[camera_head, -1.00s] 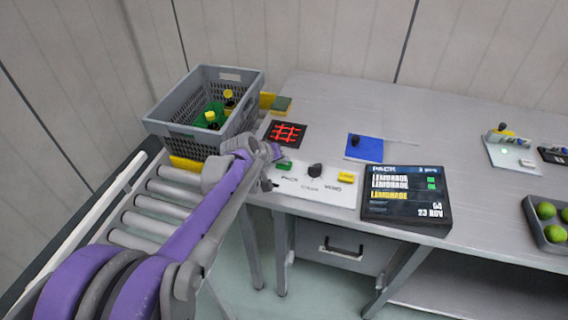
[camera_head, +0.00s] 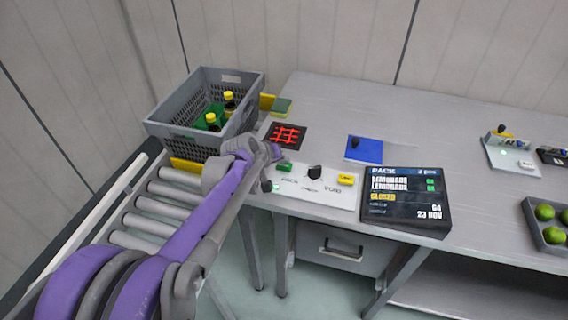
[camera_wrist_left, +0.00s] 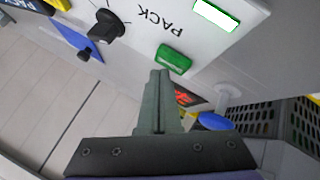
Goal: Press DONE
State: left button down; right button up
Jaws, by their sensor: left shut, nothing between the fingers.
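The white control panel (camera_head: 318,199) lies at the table's front edge. It carries a green button (camera_head: 284,167), a black knob (camera_head: 314,172) and a yellow button (camera_head: 345,179), with PACK and VOID lettering. A lit white pad with a green rim (camera_wrist_left: 217,15) shows at the panel's edge in the left wrist view. I cannot read DONE on any button. My left gripper (camera_wrist_left: 160,74) is shut and empty, its tips close to the green button in that view; contact cannot be told. In the head view the left gripper (camera_head: 266,185) is at the panel's left end. My right gripper is out of view.
A tilted screen (camera_head: 405,198) reads PACK, LEMONADE and CLOSED. A grey crate (camera_head: 180,138) with yellow-capped bottles stands on the roller conveyor (camera_head: 150,206). A red-patterned black pad (camera_head: 287,135) and a blue mat (camera_head: 364,150) lie behind the panel. A tray of limes (camera_head: 540,232) is far right.

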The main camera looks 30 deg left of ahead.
aim_at(283, 167)
pick_arm(q)
jog(key=shift+r, duration=0.4)
jog(key=shift+r, duration=0.1)
notch_tip(283, 167, up, 5)
jog(key=p, duration=0.4)
dwell(0.7)
jog(key=s+d+m+g+p, duration=0.2)
jog(key=s+d+m, duration=0.2)
jog(key=s+d, duration=0.7)
jog(key=s+d+f+m+g, duration=0.1)
jog(key=s+d+f+m, duration=0.1)
jog(key=s, duration=0.6)
jog(key=s+d+f+m+p, duration=0.1)
jog(key=s+d+f+m, duration=0.1)
jog(key=s, duration=0.6)
jog(key=shift+s+f+g+y, duration=0.3)
jog(key=shift+f+g+y, duration=0.1)
jog(key=shift+f, duration=0.15)
